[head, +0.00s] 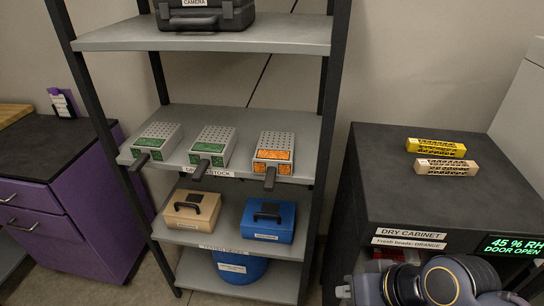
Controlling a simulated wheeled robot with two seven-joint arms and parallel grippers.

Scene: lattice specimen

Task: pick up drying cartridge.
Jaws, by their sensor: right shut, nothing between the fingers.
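Three perforated grey drying cartridges with dark handles stand in a row on the middle shelf. The left one (158,143) and the middle one (214,146) show green beads. The right one (273,152) shows orange beads. Each handle points toward the shelf's front edge. My right gripper (345,291) is at the bottom edge of the head view, low in front of the dry cabinet (365,175), shut and empty, well apart from the cartridges. My left gripper is out of view.
The cabinet label reads "Fresh beads: ORANGE"; its display (510,245) reads 45 % RH, DOOR OPEN. Yellow (436,147) and beige (447,167) blocks lie on top. The rack's lower shelf holds a tan case (191,209) and a blue case (268,221). Dark rack posts flank the shelves.

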